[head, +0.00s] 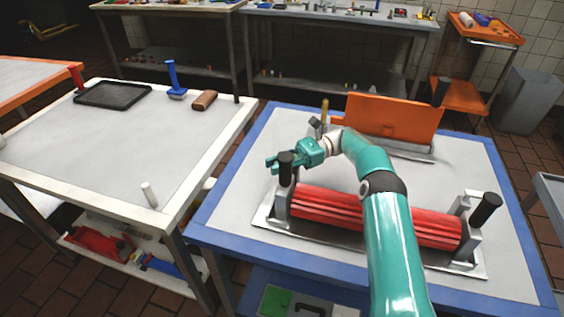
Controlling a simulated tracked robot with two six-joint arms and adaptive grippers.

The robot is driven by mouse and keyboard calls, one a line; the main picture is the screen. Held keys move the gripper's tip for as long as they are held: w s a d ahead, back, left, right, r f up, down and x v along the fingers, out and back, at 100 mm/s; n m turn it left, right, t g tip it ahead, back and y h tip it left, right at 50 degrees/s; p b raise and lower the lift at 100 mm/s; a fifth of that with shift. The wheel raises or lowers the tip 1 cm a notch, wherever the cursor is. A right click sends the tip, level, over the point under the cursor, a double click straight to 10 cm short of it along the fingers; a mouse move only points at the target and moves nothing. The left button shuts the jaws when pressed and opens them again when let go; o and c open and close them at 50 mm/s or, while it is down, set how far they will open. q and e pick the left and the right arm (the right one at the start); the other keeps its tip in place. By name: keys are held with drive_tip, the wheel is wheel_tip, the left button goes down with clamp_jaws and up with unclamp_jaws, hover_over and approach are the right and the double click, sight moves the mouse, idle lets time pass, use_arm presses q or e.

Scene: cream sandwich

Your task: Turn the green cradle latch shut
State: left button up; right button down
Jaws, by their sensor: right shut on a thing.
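A red ribbed roller (322,207) lies in a grey cradle on a metal base plate (262,219). A black-capped handle (286,172) stands upright at the cradle's left end. A second black handle (486,208) leans outward at the right end. No clearly green latch shows on the cradle. My teal right gripper (277,163) is at the left handle, its fingers around the black top, and is shut on it. My right arm crosses in front of the roller and hides its middle. My left gripper is not in view.
An orange panel (395,120) stands on the blue-edged table (222,192) behind the cradle, with a brass-topped upright (325,111) beside it. The left table (75,150) holds a black tray (112,94), a blue-handled tool (174,80), a brown block (204,100) and a white peg (149,194).

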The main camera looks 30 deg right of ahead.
sight(277, 163)
drive_tip(key=shift+a, duration=0.1)
drive_tip(key=c, duration=1)
unclamp_jaws()
drive_tip(key=shift+c, duration=0.2)
wheel_tip(277, 163, up, 10)
drive_tip(key=shift+f, duration=0.1)
